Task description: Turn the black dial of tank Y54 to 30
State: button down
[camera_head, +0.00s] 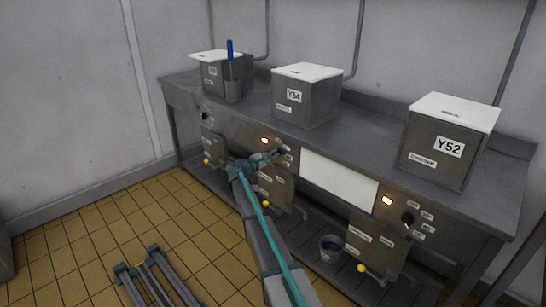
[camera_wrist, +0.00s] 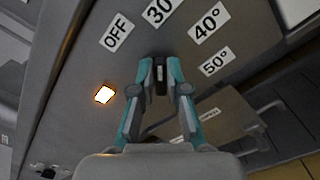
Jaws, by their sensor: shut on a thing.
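Tank Y54 (camera_head: 308,100) is a grey box with a white lid in the middle of the counter. My gripper (camera_head: 279,155) is at the control panel below it. In the wrist view my gripper (camera_wrist: 160,76) is shut on the black dial (camera_wrist: 160,75), one finger on each side. The labels OFF (camera_wrist: 117,32), 30 (camera_wrist: 160,11), 40° (camera_wrist: 208,23) and 50° (camera_wrist: 216,58) fan out around the dial. The dial's visible part lies roughly in line with the 30 label; its exact pointer mark is too small to tell.
A lit orange lamp (camera_wrist: 104,95) is left of the dial. Tank Y52 (camera_head: 447,143) stands at right, with its own dial (camera_head: 408,220) below. Another tank (camera_head: 212,76) is at left. A bucket (camera_head: 331,248) stands under the counter. Hinged plates hang below the panels.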

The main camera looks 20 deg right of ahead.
jog(key=c, duration=1.2)
grip_release()
jog(key=shift+o, duration=0.2)
jog(key=v, duration=1.2)
